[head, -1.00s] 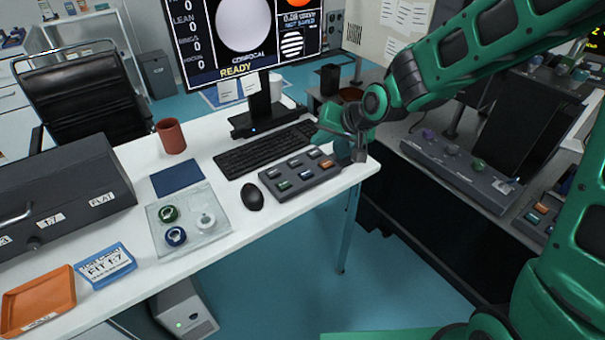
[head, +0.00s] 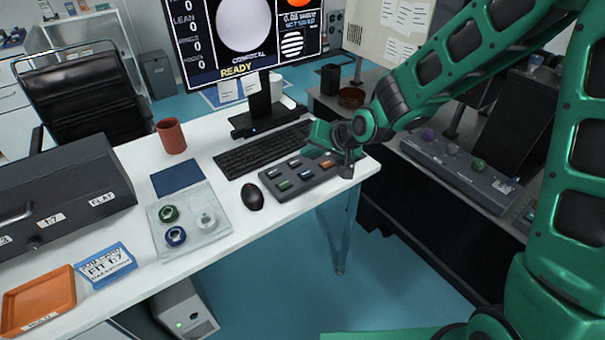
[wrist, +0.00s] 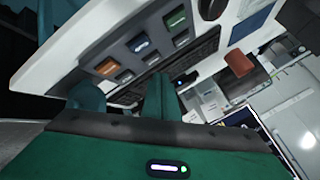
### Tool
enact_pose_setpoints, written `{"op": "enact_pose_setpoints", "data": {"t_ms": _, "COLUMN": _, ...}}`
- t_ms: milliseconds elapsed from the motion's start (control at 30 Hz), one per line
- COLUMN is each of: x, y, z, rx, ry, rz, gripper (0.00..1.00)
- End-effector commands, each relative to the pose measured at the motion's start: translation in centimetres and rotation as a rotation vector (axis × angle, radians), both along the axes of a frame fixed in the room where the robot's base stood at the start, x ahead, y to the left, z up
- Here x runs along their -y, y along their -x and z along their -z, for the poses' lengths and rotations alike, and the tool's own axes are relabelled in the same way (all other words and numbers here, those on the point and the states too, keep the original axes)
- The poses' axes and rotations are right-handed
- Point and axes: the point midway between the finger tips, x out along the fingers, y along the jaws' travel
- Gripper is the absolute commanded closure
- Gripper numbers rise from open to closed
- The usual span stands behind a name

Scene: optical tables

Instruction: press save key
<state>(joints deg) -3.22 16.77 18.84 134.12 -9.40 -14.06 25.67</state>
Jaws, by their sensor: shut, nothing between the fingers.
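A dark key box (head: 302,184) lies near the right end of the white desk, with two rows of keys. The front row has a green key (head: 284,186), a blue key (head: 306,174) and an orange key (head: 326,164); the back row is grey. Key labels are too small to read. The box (wrist: 160,48) also shows at the top of the wrist view. My gripper (head: 314,142) is shut and empty, by the far right end of the box. In the wrist view its green fingers (wrist: 160,90) are below the keys; contact with any key cannot be told.
A keyboard (head: 265,150) and monitor stand (head: 262,110) are behind the box. The monitor (head: 243,38) reads READY. A black mouse (head: 252,197) and a clear tray (head: 188,222) with round parts are to the left. The desk's right edge is close to my gripper.

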Motion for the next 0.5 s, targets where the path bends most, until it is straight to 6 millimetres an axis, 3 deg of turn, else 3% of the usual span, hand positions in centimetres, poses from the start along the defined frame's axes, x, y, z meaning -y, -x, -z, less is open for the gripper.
{"op": "enact_pose_setpoints", "data": {"t_ms": 200, "x": 0.0, "y": 0.1, "z": 2.7, "rx": -0.003, "ry": 0.001, "rz": -0.001, "gripper": 1.0}}
{"op": "enact_pose_setpoints", "data": {"t_ms": 500, "x": 0.0, "y": 0.0, "z": 4.5, "rx": 0.0, "ry": 0.001, "rz": -0.001, "gripper": 1.0}}
